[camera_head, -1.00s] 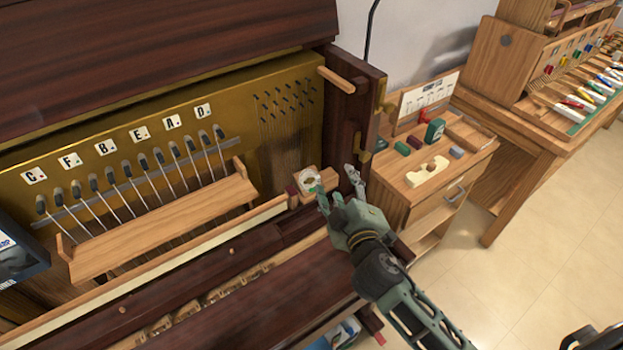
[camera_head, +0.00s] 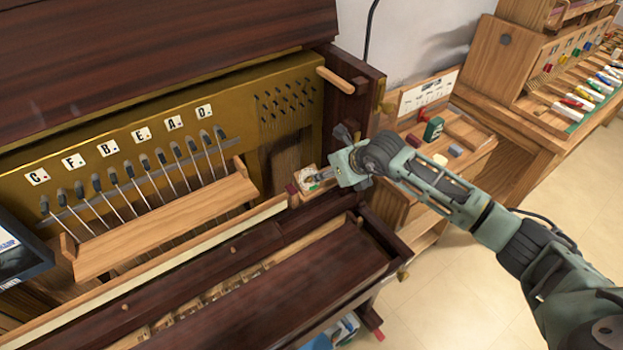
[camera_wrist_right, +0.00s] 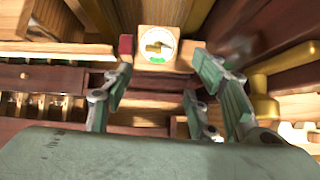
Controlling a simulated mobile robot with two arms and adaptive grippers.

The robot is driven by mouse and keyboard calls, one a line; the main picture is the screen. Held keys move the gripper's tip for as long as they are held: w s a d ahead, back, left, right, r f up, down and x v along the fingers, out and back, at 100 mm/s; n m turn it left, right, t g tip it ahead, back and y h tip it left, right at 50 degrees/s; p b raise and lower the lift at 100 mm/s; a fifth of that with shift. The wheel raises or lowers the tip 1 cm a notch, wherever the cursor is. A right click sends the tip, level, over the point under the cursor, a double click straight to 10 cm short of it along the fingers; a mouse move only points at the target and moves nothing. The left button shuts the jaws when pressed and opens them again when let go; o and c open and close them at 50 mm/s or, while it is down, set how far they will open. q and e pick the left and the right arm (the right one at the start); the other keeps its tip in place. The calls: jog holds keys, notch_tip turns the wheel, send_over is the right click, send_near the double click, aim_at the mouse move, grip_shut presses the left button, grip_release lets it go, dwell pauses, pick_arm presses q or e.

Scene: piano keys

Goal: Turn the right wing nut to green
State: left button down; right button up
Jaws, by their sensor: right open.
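The right wing nut (camera_wrist_right: 157,46) is a small brass piece on a round white dial (camera_wrist_right: 143,38) set in a wooden block (camera_wrist_right: 184,15). It lies roughly crosswise in the right wrist view, and a green mark shows at the dial's lower edge. In the head view the block (camera_head: 309,184) sits at the right end of the piano's key rail, partly covered by my gripper. My right gripper (camera_wrist_right: 163,68) is open, its fingers spread on either side below the dial with nothing between them. In the head view my right gripper (camera_head: 331,157) is close by the block. My left gripper is out of view.
A small dark red block (camera_wrist_right: 126,45) stands left of the dial. A brass fitting (camera_wrist_right: 264,107) and the piano's wooden side post (camera_head: 358,100) are close on the right. A side cabinet (camera_head: 470,133) with small coloured pieces stands beyond.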

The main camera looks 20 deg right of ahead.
jog(key=shift+b+x, duration=1.95)
jog(key=shift+x, duration=0.95)
jog(key=shift+a, duration=0.15)
jog(key=shift+f, duration=0.1)
jog(key=shift+b+x, duration=3.5)
jog(key=shift+b, duration=0.8)
jog(key=shift+s+r+p, duration=0.4)
jog(key=shift+r+p, duration=0.1)
jog(key=shift+p, duration=0.1)
